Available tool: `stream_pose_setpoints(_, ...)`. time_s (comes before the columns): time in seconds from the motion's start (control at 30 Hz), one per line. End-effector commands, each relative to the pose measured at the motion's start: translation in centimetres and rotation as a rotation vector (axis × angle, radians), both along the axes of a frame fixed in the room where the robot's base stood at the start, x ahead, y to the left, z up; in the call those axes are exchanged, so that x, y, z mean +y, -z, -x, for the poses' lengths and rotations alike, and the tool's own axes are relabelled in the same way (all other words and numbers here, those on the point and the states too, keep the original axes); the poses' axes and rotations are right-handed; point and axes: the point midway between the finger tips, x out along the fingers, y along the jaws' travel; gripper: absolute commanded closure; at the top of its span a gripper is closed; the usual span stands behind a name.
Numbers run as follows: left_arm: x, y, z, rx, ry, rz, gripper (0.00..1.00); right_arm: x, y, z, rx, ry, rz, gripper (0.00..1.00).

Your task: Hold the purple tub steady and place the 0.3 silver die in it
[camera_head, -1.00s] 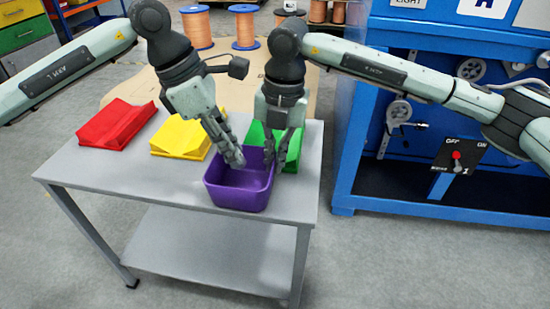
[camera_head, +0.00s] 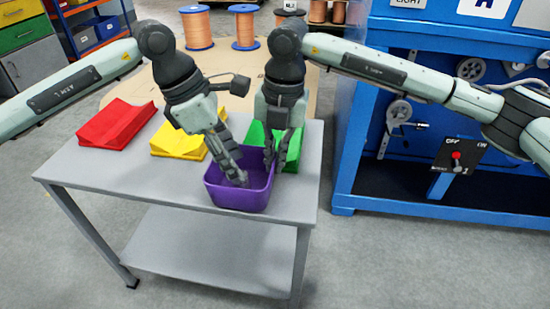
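The purple tub (camera_head: 240,197) stands upright near the front right of the grey table. My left gripper (camera_head: 239,180) points down into the tub, its fingertips below the rim. Its fingers look close together, but whether they hold anything is too small to tell. My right gripper (camera_head: 274,165) is at the tub's back right corner, with one finger on the inner side and one on the outer side of the rim, and appears shut on it. The silver die cannot be made out; the front wall and my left fingers hide part of the tub's inside.
A red bin (camera_head: 117,124), a yellow bin (camera_head: 179,138) and a green bin (camera_head: 292,150) stand along the back of the grey table (camera_head: 120,172). The table's front left is clear. A blue machine frame (camera_head: 345,170) stands close to the right.

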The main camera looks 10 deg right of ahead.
Motion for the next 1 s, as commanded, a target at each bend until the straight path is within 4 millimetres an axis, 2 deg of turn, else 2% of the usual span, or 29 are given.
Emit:
stream_pose_setpoints(0.2,0.1,-0.1,0.0,0.000,0.000,-0.001,0.55,0.0,0.0,0.0,0.000,0.000,-0.001,1.00)
stream_pose_setpoints(0.33,0.4,-1.1,-0.1,-0.002,-0.001,-0.001,0.55,0.0,-0.1,0.0,0.000,0.000,-0.001,1.00)
stream_pose_setpoints(0.7,3.0,-8.2,0.0,-0.003,-0.001,0.001,0.55,0.0,0.0,0.0,0.000,0.000,-0.001,1.00)
stream_pose_setpoints(0.83,3.7,-10.0,0.0,-0.002,-0.002,0.001,0.55,0.0,0.0,0.0,0.000,0.000,-0.001,1.00)
stream_pose_setpoints(1.0,4.1,-11.2,0.1,0.000,0.000,0.000,0.55,0.0,0.0,0.0,0.000,0.000,-0.001,1.00)
